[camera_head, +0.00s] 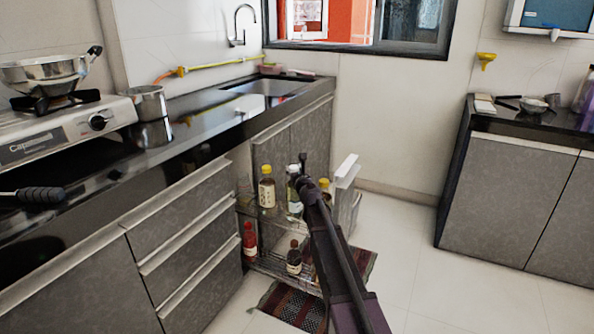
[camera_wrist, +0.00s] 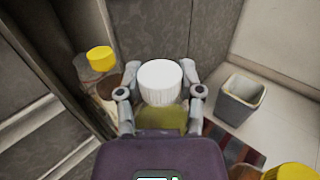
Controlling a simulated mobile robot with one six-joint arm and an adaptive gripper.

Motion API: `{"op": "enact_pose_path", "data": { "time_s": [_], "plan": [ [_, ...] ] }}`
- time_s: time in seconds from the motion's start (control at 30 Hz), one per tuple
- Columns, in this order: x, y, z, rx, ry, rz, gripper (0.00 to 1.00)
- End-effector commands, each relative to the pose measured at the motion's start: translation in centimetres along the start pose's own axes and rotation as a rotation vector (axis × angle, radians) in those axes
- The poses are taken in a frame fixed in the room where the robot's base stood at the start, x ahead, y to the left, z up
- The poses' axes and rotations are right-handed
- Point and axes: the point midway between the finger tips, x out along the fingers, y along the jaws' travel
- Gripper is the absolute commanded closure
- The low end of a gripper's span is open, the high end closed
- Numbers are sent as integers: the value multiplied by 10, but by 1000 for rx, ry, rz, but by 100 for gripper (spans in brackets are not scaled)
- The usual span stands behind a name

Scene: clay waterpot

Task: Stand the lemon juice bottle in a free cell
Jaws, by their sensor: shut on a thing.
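A bottle with a white cap (camera_wrist: 160,78) and a yellow-green lower part is between my gripper's two fingers (camera_wrist: 160,94) in the wrist view. I take it to be the lemon juice bottle; its label cannot be read. In the head view this bottle (camera_head: 294,196) is upright at the upper level of the pull-out wire rack (camera_head: 272,266), partly hidden by my gripper (camera_head: 300,174). My gripper is shut on it from above. I cannot tell whether its base touches the rack, and the cell dividers are hidden.
A yellow-capped bottle (camera_head: 266,188) stands to its left, and another yellow cap (camera_head: 324,184) shows to its right behind my arm. A red bottle (camera_head: 249,240) and a dark bottle (camera_head: 294,258) stand lower down. A grey bin (camera_wrist: 240,98) and striped mat (camera_head: 290,306) are on the floor.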

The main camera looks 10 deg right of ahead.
Motion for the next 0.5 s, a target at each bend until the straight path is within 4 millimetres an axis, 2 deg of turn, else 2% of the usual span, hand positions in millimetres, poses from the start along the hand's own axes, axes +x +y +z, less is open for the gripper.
{"op": "enact_pose_path", "data": {
  "time_s": [0.2,0.5],
  "plan": [
    [0,0,-9,0,0,0,100],
    [0,0,-10,0,0,0,100]
  ]
}}
